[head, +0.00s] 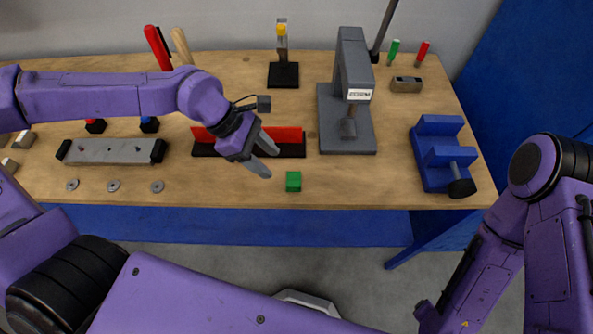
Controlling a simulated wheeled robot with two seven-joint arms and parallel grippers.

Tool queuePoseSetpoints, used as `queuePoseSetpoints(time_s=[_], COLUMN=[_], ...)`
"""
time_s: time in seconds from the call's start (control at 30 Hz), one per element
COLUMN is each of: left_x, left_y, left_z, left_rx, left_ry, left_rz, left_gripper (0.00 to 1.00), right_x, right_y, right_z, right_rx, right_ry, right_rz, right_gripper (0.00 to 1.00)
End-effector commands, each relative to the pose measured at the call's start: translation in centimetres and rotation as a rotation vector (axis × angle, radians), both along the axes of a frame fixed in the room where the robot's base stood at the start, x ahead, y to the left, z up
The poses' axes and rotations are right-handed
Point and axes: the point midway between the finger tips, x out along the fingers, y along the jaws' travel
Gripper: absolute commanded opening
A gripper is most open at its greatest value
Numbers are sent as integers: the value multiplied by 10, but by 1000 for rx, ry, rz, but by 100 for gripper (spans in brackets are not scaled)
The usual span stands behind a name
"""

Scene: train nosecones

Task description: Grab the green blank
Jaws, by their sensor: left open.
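The green blank (293,182) is a small green block on the wooden workbench, near its front edge at the middle of the head view. My left gripper (264,160) is open and empty. Its two grey fingers point right and down, a little to the upper left of the green blank, apart from it in the picture. How high the fingers are above the bench is hard to tell. My right arm stands at the lower right, and its gripper does not show.
Behind my left gripper is a red bar on a dark base (290,137). A grey press (347,95) stands behind the blank, with a blue vise (440,155) to the right. A grey bar fixture (112,151) lies left. Bare wood surrounds the blank's right side.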

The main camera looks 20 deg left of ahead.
Motion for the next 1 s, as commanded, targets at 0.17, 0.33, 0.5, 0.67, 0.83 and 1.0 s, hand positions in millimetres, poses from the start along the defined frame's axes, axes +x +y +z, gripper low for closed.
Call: queuePoseSetpoints(time_s=[0.17, 0.33, 0.5, 0.67, 0.83, 1.0], left_x=[0, 2, 4, 5, 5, 5], left_y=[-18, -30, -45, -49, -49, -49], left_z=[-27, -43, -67, -74, -74, -74], left_rx=[5, 6, 6, 2, 2, 2], left_ry=[6, 6, 5, 2, 2, 2], left_rz=[-5, -7, -5, 0, 0, 0], left_gripper=[53, 53, 53, 53, 43, 0], right_x=[-1, -1, 0, 0, -1, 0], right_y=[0, 0, 0, 0, 0, 0], right_z=[-1, 5, 9, 9, 9, 9], right_rx=[0, 0, 1, 0, 0, 0], right_ry=[2, 1, 1, 1, 1, 1], right_rz=[0, 0, 0, 0, 0, 0], right_gripper=[67, 67, 67, 67, 67, 67])
